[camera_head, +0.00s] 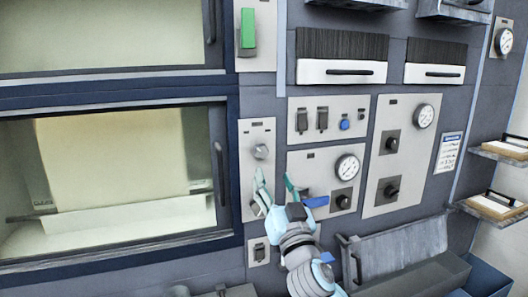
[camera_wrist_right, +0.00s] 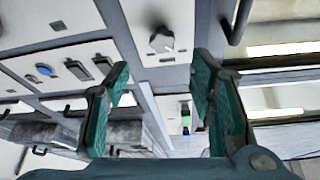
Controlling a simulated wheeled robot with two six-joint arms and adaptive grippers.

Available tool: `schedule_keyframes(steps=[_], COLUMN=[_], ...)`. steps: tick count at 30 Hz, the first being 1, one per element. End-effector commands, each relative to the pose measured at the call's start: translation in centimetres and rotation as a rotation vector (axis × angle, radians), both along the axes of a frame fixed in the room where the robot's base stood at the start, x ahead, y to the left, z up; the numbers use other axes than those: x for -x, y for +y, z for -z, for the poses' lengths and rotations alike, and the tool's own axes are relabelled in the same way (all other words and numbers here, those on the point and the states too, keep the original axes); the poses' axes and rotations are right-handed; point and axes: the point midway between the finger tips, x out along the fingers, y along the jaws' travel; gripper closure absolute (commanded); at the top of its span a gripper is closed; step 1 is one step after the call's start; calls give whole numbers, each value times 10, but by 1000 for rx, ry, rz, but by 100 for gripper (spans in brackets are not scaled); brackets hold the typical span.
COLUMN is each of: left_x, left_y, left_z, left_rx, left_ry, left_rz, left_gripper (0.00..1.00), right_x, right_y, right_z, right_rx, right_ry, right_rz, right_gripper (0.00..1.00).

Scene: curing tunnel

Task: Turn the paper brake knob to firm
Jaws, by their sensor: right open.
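A grey knob (camera_head: 261,151) sits on a narrow pale panel (camera_head: 247,133) right of the lower oven window. A silver knob on a pale panel also shows in the right wrist view (camera_wrist_right: 160,40), beyond the fingers. A second control low on the narrow panel (camera_head: 257,208) is partly hidden by my gripper. No label is readable, so I cannot tell which knob is the paper brake. My right gripper (camera_head: 274,183) is open and empty, in front of and below the grey knob in the picture. Its green finger pads also show in the right wrist view (camera_wrist_right: 161,92).
Right of it, panels carry black knobs (camera_head: 392,144), dials (camera_head: 347,167), switches and a blue button (camera_head: 345,125). An oven door handle (camera_head: 219,168) stands out at the left. A sloping metal bin lid (camera_head: 400,249) lies low at the right. Wooden-looking trays (camera_head: 497,205) sit on side shelves.

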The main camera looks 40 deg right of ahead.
Motion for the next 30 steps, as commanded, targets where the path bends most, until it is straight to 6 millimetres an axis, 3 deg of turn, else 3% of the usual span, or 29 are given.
schedule_keyframes(steps=[3,9,21,30], left_x=[1,-5,-8,-6], left_y=[0,0,0,0], left_z=[-18,-31,-32,-32], left_rx=[0,0,0,0], left_ry=[2,-8,-13,-11], left_rz=[0,1,0,1], left_gripper=[50,50,50,50], right_x=[-30,-67,-77,-77], right_y=[-14,-30,-35,-35], right_z=[-21,-35,-36,-36], right_rx=[-3,-1,2,2], right_ry=[0,0,2,2], right_rz=[3,4,3,3], right_gripper=[50,50,51,98])
